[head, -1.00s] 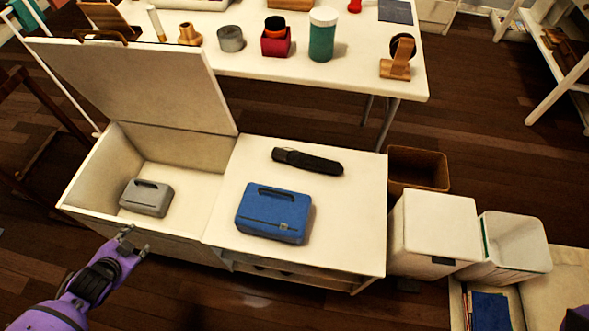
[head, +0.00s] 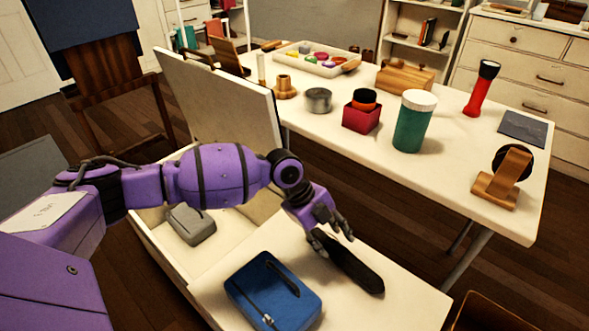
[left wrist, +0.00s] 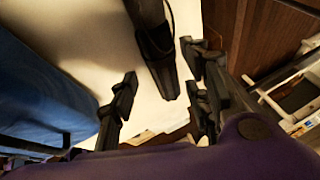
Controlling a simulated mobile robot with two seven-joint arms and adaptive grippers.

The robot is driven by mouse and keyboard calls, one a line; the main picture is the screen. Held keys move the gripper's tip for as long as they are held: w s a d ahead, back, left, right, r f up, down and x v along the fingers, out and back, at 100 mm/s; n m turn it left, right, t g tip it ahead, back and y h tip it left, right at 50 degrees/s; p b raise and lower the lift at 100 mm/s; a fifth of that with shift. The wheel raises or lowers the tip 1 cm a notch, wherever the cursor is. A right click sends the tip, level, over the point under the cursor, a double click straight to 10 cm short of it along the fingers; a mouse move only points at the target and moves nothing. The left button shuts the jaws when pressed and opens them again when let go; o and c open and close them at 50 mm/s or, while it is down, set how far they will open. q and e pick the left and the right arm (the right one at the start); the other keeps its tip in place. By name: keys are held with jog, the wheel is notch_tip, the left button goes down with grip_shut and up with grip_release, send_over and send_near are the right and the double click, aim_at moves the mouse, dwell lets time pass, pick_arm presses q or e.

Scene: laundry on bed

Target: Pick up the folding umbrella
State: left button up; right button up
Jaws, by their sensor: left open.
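The folding umbrella (head: 356,271) is a long black object lying on the white cabinet top, behind and to the right of the blue case. My left gripper (head: 332,236) is open above the umbrella's far end, with its fingers pointing down toward it. In the left wrist view the umbrella (left wrist: 157,60) shows between the two spread fingers of the left gripper (left wrist: 158,85). I cannot tell whether a finger touches it. The gripper hides a little of its far end in the head view. My right gripper is not in view.
A blue case (head: 272,291) lies near the umbrella on the cabinet top (head: 400,305). A grey case (head: 190,224) sits in the open compartment, whose raised lid (head: 215,100) stands beside my arm. A table (head: 440,185) with a green jar (head: 414,122) and other items stands behind.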

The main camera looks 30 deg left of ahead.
aim_at(341, 252)
pick_arm(q)
jog(key=shift+x, duration=0.9)
jog(key=b+x, duration=0.1)
jog(key=x, duration=0.4)
jog(key=shift+w+d+b, duration=0.1)
jog(key=shift+d+b, duration=0.05)
jog(key=shift+b, duration=0.25)
jog(key=shift+r, duration=0.1)
jog(key=shift+c, duration=0.7)
jog(key=c, duration=0.9)
